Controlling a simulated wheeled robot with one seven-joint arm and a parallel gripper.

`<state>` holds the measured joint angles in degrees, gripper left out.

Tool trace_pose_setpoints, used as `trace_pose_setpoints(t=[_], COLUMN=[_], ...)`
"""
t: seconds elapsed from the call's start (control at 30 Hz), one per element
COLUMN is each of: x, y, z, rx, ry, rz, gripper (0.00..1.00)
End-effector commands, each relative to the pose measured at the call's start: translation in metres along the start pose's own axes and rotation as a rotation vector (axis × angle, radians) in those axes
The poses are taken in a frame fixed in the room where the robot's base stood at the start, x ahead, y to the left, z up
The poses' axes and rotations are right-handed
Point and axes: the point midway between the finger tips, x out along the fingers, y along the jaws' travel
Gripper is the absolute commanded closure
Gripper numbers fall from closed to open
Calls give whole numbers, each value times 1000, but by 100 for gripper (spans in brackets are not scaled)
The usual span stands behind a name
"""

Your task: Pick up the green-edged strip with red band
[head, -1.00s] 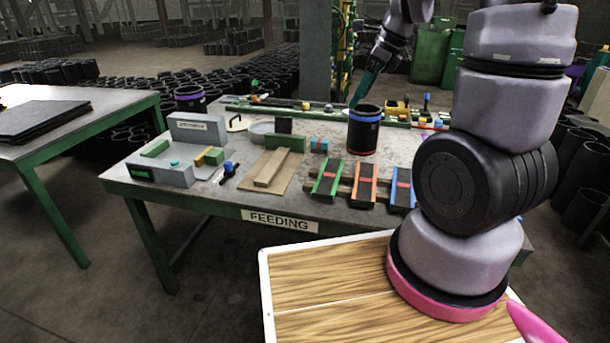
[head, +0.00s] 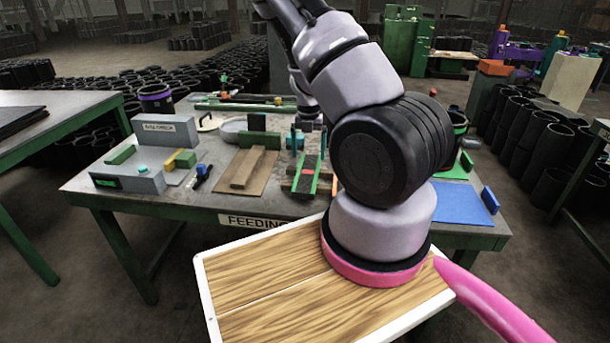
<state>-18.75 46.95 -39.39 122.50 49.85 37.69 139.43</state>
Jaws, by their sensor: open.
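The green-edged strip with a red band (head: 308,172) is dark and lies sloping on a wooden support on the green-framed FEEDING table, left of my arm's large black joint. Its red band shows near its middle. My gripper (head: 309,148) points down at the strip's far end, open, with its fingers small and partly lost against the background. I cannot tell whether they touch the strip. The orange-edged and blue-edged strips are hidden behind my arm.
On the FEEDING table (head: 130,202), a cardboard piece with a wooden block (head: 247,170) lies left of the strip. Grey fixtures (head: 125,179) stand further left. A blue sheet (head: 458,204) lies at the right. A teal block (head: 289,142) is close beside my gripper.

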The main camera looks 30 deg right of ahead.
Motion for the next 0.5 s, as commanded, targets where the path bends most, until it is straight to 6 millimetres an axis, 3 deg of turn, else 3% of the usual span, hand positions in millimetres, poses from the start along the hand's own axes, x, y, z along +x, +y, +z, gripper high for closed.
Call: trace_pose_setpoints(t=[0.27,0.5], x=[25,59], y=[1,2], z=[-3,-6], rx=[-1,0], ry=[3,2], rz=[0,0], gripper=[0,0])
